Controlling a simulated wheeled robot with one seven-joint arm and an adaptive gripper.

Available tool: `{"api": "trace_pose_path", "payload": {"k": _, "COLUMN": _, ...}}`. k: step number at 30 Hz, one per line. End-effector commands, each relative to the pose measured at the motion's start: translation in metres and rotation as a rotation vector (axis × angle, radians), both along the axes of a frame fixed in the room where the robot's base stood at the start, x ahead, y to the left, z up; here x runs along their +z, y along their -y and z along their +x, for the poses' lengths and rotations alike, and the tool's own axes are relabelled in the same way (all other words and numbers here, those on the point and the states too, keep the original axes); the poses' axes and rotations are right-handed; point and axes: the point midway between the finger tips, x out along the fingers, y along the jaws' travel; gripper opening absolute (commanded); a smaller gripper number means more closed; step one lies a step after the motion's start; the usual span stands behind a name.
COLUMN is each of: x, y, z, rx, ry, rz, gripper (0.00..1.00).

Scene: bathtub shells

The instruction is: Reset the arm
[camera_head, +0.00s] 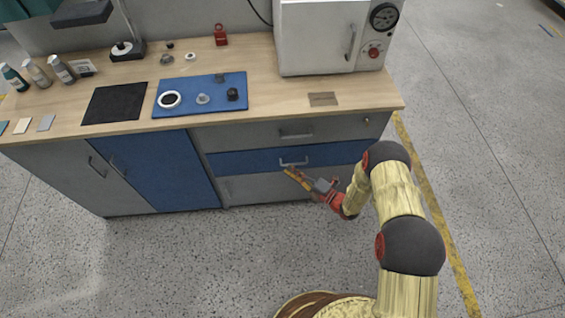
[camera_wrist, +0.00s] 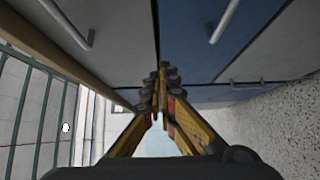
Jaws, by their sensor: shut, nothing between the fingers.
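My gripper (camera_head: 290,172) is at the end of my arm, in front of the workbench drawers. Its yellow-and-black fingers are together with nothing between them. In the head view the fingertips appear just below the handle (camera_head: 294,162) of the blue middle drawer (camera_head: 245,163); I cannot tell the exact gap. In the wrist view the shut fingers (camera_wrist: 161,72) point toward the cabinet fronts, and a handle (camera_wrist: 225,22) shows apart from them, up and to the right. The drawers look closed.
A wooden worktop (camera_head: 290,100) carries a blue mat (camera_head: 215,107) with small parts, a black mat (camera_head: 115,103), several bottles at the left and a white oven-like box (camera_head: 325,40). Speckled floor (camera_head: 200,250) is clear in front. A yellow line (camera_head: 440,220) runs at the right.

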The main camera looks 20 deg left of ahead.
Motion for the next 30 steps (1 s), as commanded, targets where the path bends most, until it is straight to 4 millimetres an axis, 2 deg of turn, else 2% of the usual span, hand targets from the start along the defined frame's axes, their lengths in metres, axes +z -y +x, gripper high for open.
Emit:
{"api": "trace_pose_path", "payload": {"k": 3, "x": 0.001, "y": 0.019, "z": -0.004, "rx": -0.003, "ry": -0.002, "rz": -0.001, "gripper": 0.0}}
{"api": "trace_pose_path", "payload": {"k": 7, "x": 0.0, "y": 0.031, "z": -0.006, "rx": -0.002, "ry": -0.001, "rz": 0.0, "gripper": 0.0}}
{"api": "trace_pose_path", "payload": {"k": 18, "x": 0.0, "y": 0.035, "z": -0.008, "rx": 0.0, "ry": 0.005, "rz": -0.001, "gripper": 0.0}}
{"api": "trace_pose_path", "payload": {"k": 23, "x": -0.005, "y": 0.035, "z": -0.009, "rx": 0.004, "ry": 0.101, "rz": -0.042, "gripper": 0.0}}
{"api": "trace_pose_path", "payload": {"k": 26, "x": -0.017, "y": 0.032, "z": -0.032, "rx": 0.083, "ry": 0.214, "rz": -0.104, "gripper": 0.0}}
{"api": "trace_pose_path", "payload": {"k": 30, "x": -0.036, "y": 0.036, "z": -0.094, "rx": 0.268, "ry": 0.354, "rz": -0.176, "gripper": 0.0}}
